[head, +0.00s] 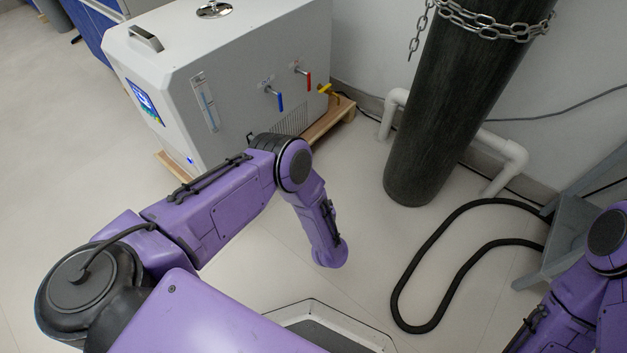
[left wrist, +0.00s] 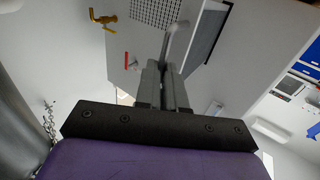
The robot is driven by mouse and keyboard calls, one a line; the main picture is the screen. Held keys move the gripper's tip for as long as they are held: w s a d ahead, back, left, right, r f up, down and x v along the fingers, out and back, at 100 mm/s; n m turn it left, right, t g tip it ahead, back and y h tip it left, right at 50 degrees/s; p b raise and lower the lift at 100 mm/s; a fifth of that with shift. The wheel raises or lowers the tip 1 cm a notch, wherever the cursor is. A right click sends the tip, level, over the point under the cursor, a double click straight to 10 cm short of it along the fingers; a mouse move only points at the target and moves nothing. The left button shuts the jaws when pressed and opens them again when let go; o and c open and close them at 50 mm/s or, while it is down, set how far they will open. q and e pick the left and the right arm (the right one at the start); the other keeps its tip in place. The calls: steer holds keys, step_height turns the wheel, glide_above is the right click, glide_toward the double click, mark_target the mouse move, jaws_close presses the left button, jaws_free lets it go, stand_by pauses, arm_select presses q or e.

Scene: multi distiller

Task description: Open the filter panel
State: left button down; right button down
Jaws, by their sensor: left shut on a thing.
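The grey-white distiller (head: 215,85) stands at the upper left in the head view, with a blue lever, a red lever and a vent grille on its facing side. In the left wrist view my left gripper (left wrist: 165,70) is shut on a thin grey bent handle (left wrist: 178,40). Beside the handle is a dark, slanted, light-edged area (left wrist: 205,38), seemingly at the filter panel. I cannot tell whether it is the panel's face or an opening. In the head view my left gripper is hidden. My right gripper is out of view.
A dark gas cylinder (head: 455,90) with a chain stands right of the distiller. A black hose (head: 402,290) loops on the floor by a grey stand (head: 565,235). White pipes (head: 500,160) run along the wall. The red lever (left wrist: 126,61) and yellow valve (left wrist: 98,19) are left of my left gripper.

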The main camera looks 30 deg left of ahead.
arm_select(q)
steer(key=shift+s+d+f, duration=0.1)
steer(key=shift+s+d, duration=0.15)
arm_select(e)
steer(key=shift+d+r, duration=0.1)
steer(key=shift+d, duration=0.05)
arm_select(q)
steer(key=c, duration=1.2)
jaws_free()
steer(key=shift+w, duration=0.1)
